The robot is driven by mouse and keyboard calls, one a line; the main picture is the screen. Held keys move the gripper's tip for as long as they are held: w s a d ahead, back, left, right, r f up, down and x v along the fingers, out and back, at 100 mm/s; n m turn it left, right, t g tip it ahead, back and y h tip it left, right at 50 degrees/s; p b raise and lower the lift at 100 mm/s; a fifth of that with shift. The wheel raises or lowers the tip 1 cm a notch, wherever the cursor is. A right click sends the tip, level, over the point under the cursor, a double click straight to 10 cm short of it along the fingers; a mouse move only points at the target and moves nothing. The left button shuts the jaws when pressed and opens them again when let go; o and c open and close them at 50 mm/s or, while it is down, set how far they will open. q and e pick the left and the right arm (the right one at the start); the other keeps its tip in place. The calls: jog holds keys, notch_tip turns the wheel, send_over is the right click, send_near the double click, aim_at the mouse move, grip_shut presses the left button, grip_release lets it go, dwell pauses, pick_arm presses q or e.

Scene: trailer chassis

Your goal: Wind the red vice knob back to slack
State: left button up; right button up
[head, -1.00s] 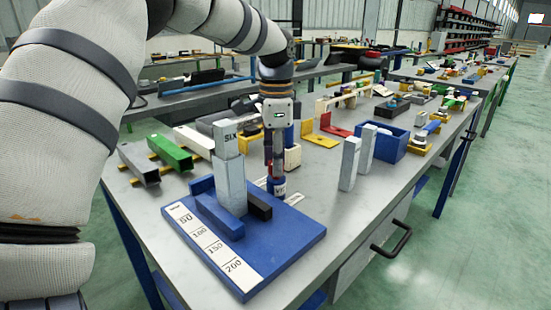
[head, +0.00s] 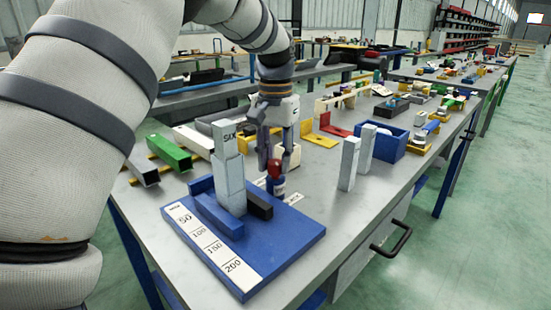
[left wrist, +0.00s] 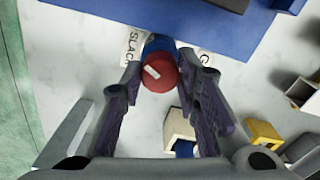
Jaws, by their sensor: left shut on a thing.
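The red vice knob (head: 274,168) stands on a blue stub at the back edge of the blue vice base (head: 275,255). In the left wrist view the knob (left wrist: 158,73) shows a white mark between the SLACK label (left wrist: 131,52) and a partly hidden label (left wrist: 204,58). My left gripper (head: 267,163) points down, its two fingers on either side of the knob and shut on it. It also shows in the left wrist view (left wrist: 160,85). Pale grey blocks (head: 230,180), the top one marked SIX, stand between the blue jaw and black jaw (head: 260,206). My right gripper is out of view.
A number strip (head: 212,245) runs along the base's front. Two upright grey blocks (head: 356,158) and a blue bin (head: 383,148) stand to the right. Green and grey channels (head: 168,152) lie to the left. Yellow and red brackets (head: 322,136) lie behind. The table's right front is clear.

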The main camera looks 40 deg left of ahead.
aim_at(275, 162)
pick_arm(q)
jog(key=n, duration=0.5)
jog(key=shift+n, duration=0.4)
jog(key=shift+f, duration=0.1)
dwell(0.3)
jog(key=o, duration=1.2)
notch_tip(275, 162, up, 12)
jog(key=shift+r, duration=0.1)
